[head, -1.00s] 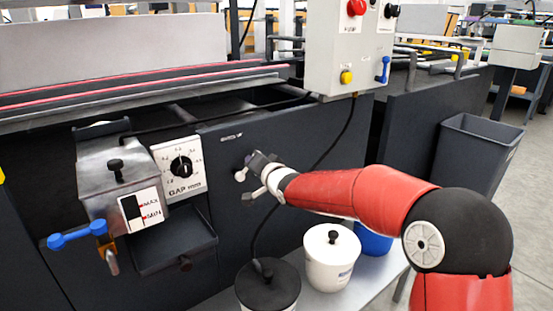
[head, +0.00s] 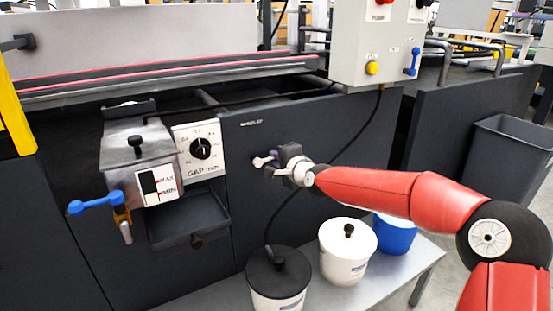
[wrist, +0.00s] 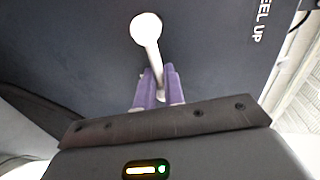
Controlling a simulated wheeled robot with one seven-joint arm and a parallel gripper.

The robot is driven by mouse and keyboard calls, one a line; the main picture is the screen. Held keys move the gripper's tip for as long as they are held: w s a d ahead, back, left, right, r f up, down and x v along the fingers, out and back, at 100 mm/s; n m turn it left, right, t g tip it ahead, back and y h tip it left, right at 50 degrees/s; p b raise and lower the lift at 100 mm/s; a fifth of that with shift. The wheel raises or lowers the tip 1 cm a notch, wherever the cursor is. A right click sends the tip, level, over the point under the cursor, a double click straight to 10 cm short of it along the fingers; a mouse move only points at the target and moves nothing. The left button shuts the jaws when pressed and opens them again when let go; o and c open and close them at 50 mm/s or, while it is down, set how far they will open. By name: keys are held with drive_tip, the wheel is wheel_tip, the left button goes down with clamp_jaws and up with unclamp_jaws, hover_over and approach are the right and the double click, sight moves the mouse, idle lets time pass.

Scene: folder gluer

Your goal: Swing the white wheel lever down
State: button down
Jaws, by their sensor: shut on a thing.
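The white wheel lever (head: 260,161) is on the dark machine panel, right of the gap dial. In the head view it looks roughly level, its rounded end pointing left. My gripper (head: 275,158) is at the lever from the right. In the wrist view the lever (wrist: 146,29) shows a round white end and a thin stem running down between the purple fingers of my gripper (wrist: 158,85). The fingers are shut on the stem. The stem's far end is hidden by the fingers and gripper body.
A "WHEEL UP" label (wrist: 262,20) is on the panel. The gap dial (head: 201,149) and a metal glue box (head: 138,150) with a blue handle (head: 95,203) are to the left. A black-lidded pot (head: 278,275), a white pot (head: 347,255) and a blue pot (head: 395,235) stand below.

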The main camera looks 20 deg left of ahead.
drive_tip(key=shift+w+d, duration=0.35)
drive_tip(key=shift+w, duration=0.05)
drive_tip(key=c, duration=1.5)
unclamp_jaws()
drive_tip(key=shift+d, duration=0.1)
drive_tip(key=shift+s, duration=0.1)
drive_tip(key=b+v, duration=0.1)
drive_tip(key=v, duration=0.6)
drive_tip(key=shift+s+d, duration=0.15)
drive_tip(key=shift+s, duration=0.1)
